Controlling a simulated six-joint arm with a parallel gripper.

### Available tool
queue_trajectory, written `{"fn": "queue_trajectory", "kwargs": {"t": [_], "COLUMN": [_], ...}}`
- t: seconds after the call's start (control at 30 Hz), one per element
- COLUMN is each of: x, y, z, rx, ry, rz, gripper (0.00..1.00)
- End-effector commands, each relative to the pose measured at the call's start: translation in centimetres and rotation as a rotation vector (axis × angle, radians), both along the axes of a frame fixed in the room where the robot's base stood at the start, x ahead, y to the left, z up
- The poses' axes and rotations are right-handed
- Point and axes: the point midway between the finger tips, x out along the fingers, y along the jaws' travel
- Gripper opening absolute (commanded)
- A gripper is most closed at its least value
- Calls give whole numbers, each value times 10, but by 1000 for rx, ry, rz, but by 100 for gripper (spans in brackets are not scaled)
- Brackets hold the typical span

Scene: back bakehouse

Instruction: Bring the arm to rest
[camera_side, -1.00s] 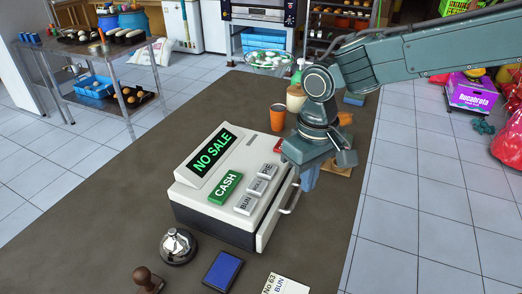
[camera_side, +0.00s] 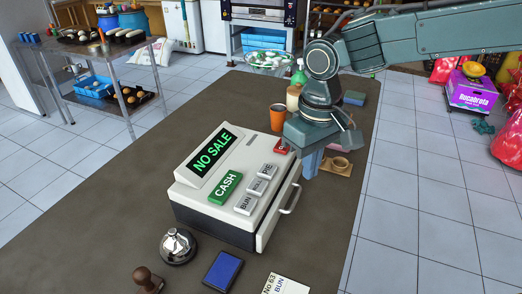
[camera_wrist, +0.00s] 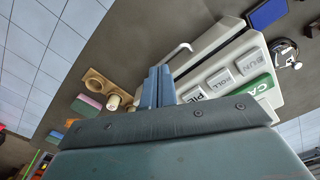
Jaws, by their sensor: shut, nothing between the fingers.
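My gripper (camera_side: 312,163) is in the side view above the table, just behind the far right corner of the cash register (camera_side: 212,220). Its blue fingers point down and are shut with nothing between them. In the wrist view the shut fingers (camera_wrist: 158,88) stand beside the register's grey keys (camera_wrist: 221,79) and its drawer handle (camera_wrist: 178,50). The register's display reads NO SALE, and its drawer looks shut. My gripper hides part of the register's red key (camera_side: 281,150) in the side view.
An orange cup (camera_side: 277,117), a bottle, and a wooden holder (camera_side: 341,164) stand behind the register. A bell (camera_side: 178,246), a stamp (camera_side: 147,281), a blue ink pad (camera_side: 222,271) and a ticket (camera_side: 286,284) lie in front. The table's left side is clear.

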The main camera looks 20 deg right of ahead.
Motion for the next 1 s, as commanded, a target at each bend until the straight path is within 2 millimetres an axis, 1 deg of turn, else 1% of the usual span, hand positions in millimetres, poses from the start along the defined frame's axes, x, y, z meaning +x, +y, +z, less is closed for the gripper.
{"fn": "queue_trajectory", "kwargs": {"t": [0.13,0.23,0.37,0.47,0.7,0.87,1.0], "x": [-1,-3,-9,-16,-42,-64,-86], "y": [-6,-15,-35,-55,-105,-136,-161], "z": [6,14,31,46,79,95,105], "rx": [5,11,25,37,63,75,84], "ry": [-8,-19,-45,-69,-137,-184,-227], "rz": [-5,-13,-27,-43,-81,-107,-130], "gripper": [0,0,0,0,0,0,0]}}
